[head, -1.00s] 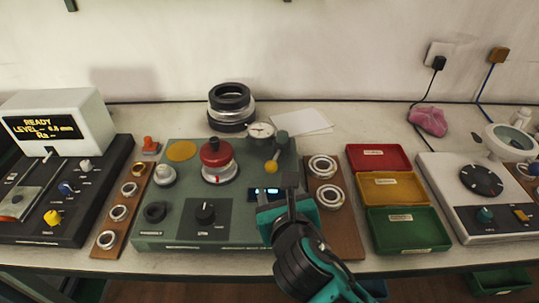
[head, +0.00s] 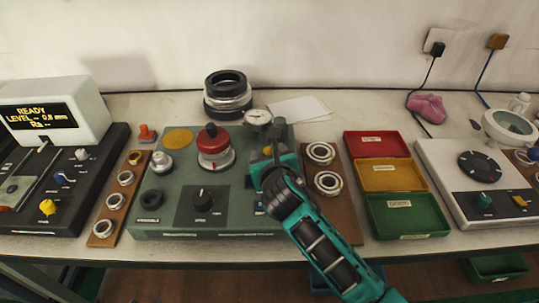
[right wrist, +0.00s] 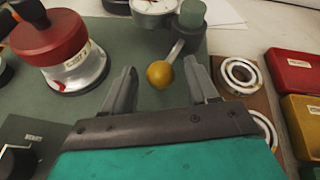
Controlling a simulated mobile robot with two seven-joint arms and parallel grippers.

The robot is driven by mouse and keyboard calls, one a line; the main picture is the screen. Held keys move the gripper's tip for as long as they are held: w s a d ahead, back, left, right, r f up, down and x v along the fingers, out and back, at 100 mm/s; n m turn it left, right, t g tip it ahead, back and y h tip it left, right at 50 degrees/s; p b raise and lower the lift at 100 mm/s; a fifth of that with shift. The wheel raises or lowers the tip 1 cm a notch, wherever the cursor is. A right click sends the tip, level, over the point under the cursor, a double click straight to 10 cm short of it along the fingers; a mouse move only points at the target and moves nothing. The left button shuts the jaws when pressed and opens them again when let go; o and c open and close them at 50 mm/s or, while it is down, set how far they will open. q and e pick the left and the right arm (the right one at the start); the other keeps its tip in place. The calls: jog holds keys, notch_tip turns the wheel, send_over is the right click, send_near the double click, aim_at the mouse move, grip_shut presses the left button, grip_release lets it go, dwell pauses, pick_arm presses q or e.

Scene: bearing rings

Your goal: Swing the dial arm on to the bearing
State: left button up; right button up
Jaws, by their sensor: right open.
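The bearing (head: 216,162), a silver ring under a red cap (head: 212,138), sits on the green tester (head: 178,213); the right wrist view shows its silver side (right wrist: 78,72) at upper left. The dial (head: 258,117) stands behind and right of it, apart from the red cap. The dial arm's post (right wrist: 190,15) carries a lever ending in a yellow ball knob (right wrist: 160,75). My right gripper (right wrist: 160,68) is open, its fingers on either side of the knob, with visible gaps. In the head view my gripper largely hides the knob. My left gripper is out of view.
A wooden strip with two bearing rings (head: 326,182) lies just right of my gripper. Beyond it are red, yellow and green trays (head: 406,222). Black stacked rings (head: 228,92) stand behind the tester. A black control knob (head: 202,198) is at its front.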

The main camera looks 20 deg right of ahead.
grip_shut()
dwell(0.5)
